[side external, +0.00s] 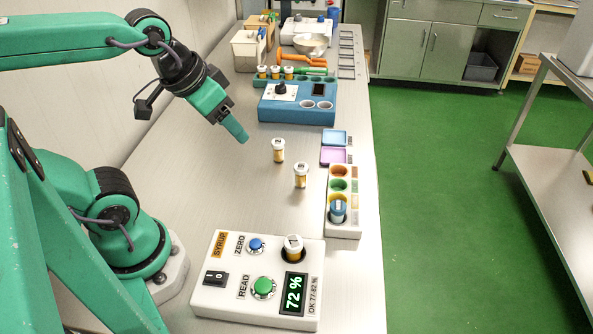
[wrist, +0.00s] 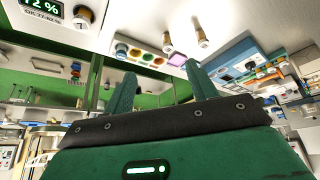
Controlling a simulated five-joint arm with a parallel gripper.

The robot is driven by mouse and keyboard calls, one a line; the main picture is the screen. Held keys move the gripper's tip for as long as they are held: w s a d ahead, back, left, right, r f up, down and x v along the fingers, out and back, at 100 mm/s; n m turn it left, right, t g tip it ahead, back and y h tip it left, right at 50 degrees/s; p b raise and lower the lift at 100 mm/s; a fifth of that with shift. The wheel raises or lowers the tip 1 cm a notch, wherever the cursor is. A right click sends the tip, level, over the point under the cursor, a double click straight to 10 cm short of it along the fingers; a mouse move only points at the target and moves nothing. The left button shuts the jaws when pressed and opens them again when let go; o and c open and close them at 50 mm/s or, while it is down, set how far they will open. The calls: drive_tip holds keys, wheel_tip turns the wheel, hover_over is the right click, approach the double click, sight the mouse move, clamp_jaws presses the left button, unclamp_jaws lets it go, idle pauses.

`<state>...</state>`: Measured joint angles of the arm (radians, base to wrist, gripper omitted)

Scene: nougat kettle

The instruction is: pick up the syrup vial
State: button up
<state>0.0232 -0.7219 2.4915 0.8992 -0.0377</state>
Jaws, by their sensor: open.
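Two vials with white caps and amber contents stand upright on the bench: vial 2 (side external: 278,150) and a nearer vial (side external: 301,175). They also show in the wrist view, as one vial (wrist: 167,43) and another (wrist: 203,38). A third vial (side external: 293,247) stands in the well of the white syrup meter (side external: 222,296), whose display reads 72 %. I cannot tell which is the syrup vial. My gripper (side external: 238,133) is in the air, left of and above vial 2. In the wrist view my gripper (wrist: 163,84) has its fingers apart with nothing between.
A white rack (side external: 343,232) with coloured wells holds a blue-topped item at the bench's right edge. Blue and pink trays (side external: 334,154) lie behind it. A blue device (side external: 300,108) and several vials in a rack stand farther back. Bench left of the vials is clear.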

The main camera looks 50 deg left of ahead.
drive_tip(key=w+d+f+n+g, duration=0.25)
drive_tip(key=d+f, duration=0.25)
drive_tip(key=d, duration=0.4)
drive_tip(key=n+g, duration=0.2)
drive_tip(key=g, duration=0.1)
hover_over(294, 241)
drive_tip(key=shift+m, duration=0.25)
wheel_tip(294, 241, down, 6)
drive_tip(key=shift+s+d+f, duration=0.1)
drive_tip(key=shift+d+f, duration=0.05)
drive_tip(key=shift+f, duration=0.05)
drive_tip(key=shift+f, duration=1.3)
drive_tip(key=shift+a+f, duration=0.15)
drive_tip(key=shift+f, duration=1.15)
drive_tip(key=shift+a+f, duration=0.1)
drive_tip(key=shift+f, duration=1.2)
drive_tip(key=c, duration=1.1)
drive_tip(key=shift+c, duration=0.2)
